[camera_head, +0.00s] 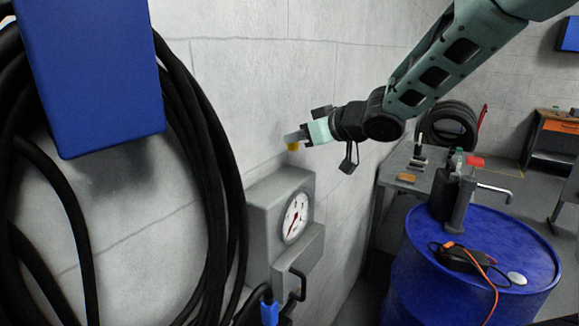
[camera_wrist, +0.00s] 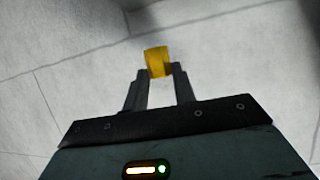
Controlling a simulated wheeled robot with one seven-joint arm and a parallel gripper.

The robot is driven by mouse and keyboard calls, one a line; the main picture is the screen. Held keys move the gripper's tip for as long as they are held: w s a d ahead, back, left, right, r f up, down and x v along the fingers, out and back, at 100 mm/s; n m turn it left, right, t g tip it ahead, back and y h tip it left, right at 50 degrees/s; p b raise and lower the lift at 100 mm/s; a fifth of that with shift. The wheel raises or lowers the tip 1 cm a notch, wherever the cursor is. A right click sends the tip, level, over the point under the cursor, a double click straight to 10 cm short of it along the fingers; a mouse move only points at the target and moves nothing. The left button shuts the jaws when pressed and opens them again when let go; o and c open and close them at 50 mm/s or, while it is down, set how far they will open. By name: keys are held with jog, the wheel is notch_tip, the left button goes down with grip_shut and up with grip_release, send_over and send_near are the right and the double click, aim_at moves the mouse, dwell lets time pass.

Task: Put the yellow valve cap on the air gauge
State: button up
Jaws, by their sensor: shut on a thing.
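The small yellow valve cap (camera_wrist: 157,60) is between the fingertips of my gripper (camera_wrist: 161,73) in the wrist view. The air gauge (camera_head: 262,219) is a grey box on the wall with a white round dial (camera_head: 296,217). My gripper holds the cap above the top of the gauge box, with a visible gap between them. The wrist view shows only the wall behind the cap, not the gauge.
A coiled black hose (camera_head: 213,130) and a blue box (camera_head: 92,75) hang on the wall at the left. A blue drum (camera_head: 420,265) with a pump and a black device stands at the right. A grey workbench (camera_head: 399,178) with small items is behind it.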

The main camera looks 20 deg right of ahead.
aim_at(299, 175)
jog(key=shift+f, duration=2.95)
jog(key=shift+f, duration=0.1)
jog(key=o, duration=0.9)
jog(key=shift+o, duration=0.2)
